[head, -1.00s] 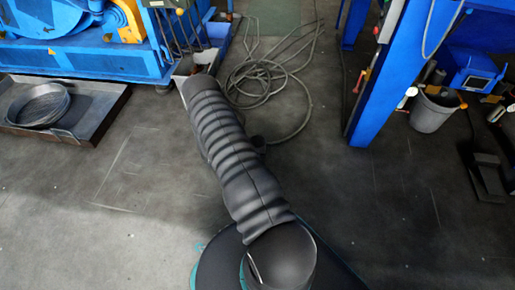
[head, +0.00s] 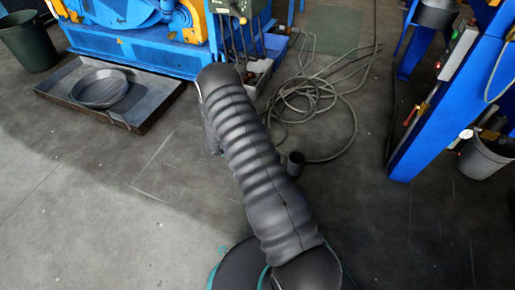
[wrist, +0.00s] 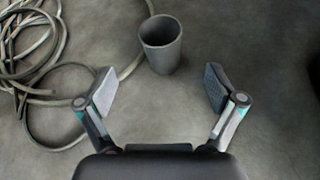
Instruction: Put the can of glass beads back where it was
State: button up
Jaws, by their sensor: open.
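A grey, open-topped can (wrist: 160,52) stands on the concrete floor in the wrist view, close to the coiled hose. I cannot make out any beads inside it. A small dark can-shaped thing shows beside my sleeved arm in the head view (head: 295,164) and looks like the same can. My gripper (wrist: 160,88) is open and empty. The can stands ahead of the fingers, roughly in line with the gap between them, and neither finger touches it. In the head view my gripper is hidden behind my arm.
A grey hose (head: 312,100) lies coiled on the floor. A blue machine (head: 135,40) and a low tray (head: 150,108) holding a round pan (head: 100,88) are at the upper left. A blue post (head: 430,130) and a grey bucket (head: 482,160) stand at the right. The left foreground floor is clear.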

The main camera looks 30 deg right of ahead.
jog(key=s+a+r+m+t+y, duration=0.1)
jog(key=s+a+r+m+y, duration=0.15)
jog(key=r, duration=0.65)
jog(key=s+a+r+m+y, duration=0.1)
jog(key=a+r+m, duration=0.15)
jog(key=r, duration=0.65)
jog(key=s+a+r+m+t+y, duration=0.1)
jog(key=s+a+r+m+y, duration=0.15)
jog(key=r, duration=0.65)
jog(key=s+a+r+m+t+y, duration=0.3)
jog(key=s+a+r, duration=0.3)
jog(key=s+r, duration=0.2)
jog(key=s+a+r+m+t+y, duration=0.3)
jog(key=s+a+r, duration=0.3)
jog(key=s, duration=0.5)
jog(key=shift+a+r+t, duration=0.3)
jog(key=shift+r+t, duration=0.3)
jog(key=shift+r, duration=0.25)
